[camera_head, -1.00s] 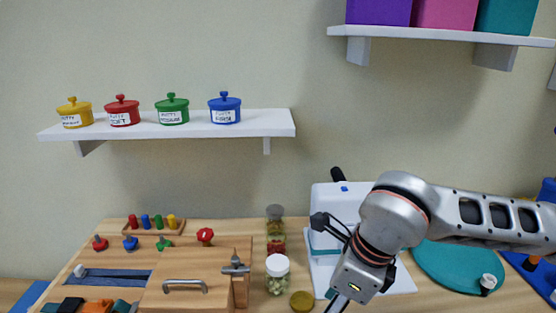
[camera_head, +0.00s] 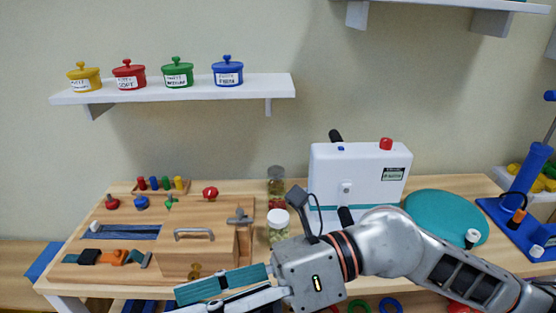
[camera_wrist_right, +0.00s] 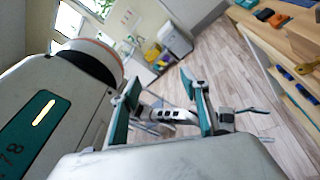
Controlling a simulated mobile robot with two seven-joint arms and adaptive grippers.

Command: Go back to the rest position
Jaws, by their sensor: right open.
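My right gripper (camera_head: 186,302) reaches in from the right in the head view, low over the front edge of the worktop, its fingers pointing left. It is open, and its two teal-padded fingers stand apart with nothing between them in the right wrist view (camera_wrist_right: 158,82). It is in front of the wooden board (camera_head: 185,262) with the metal handle and holds nothing. My left gripper does not show in the head view. A pale arm link with dark openings (camera_wrist_right: 178,116) shows beyond the fingers in the wrist view.
The worktop (camera_head: 75,285) carries a jar with a white lid (camera_head: 278,224), a white device (camera_head: 360,180), a teal disc (camera_head: 447,218) and a blue stand (camera_head: 515,215). A wall shelf (camera_head: 180,88) holds several lidded pots. The wrist view shows open wooden floor (camera_wrist_right: 235,75).

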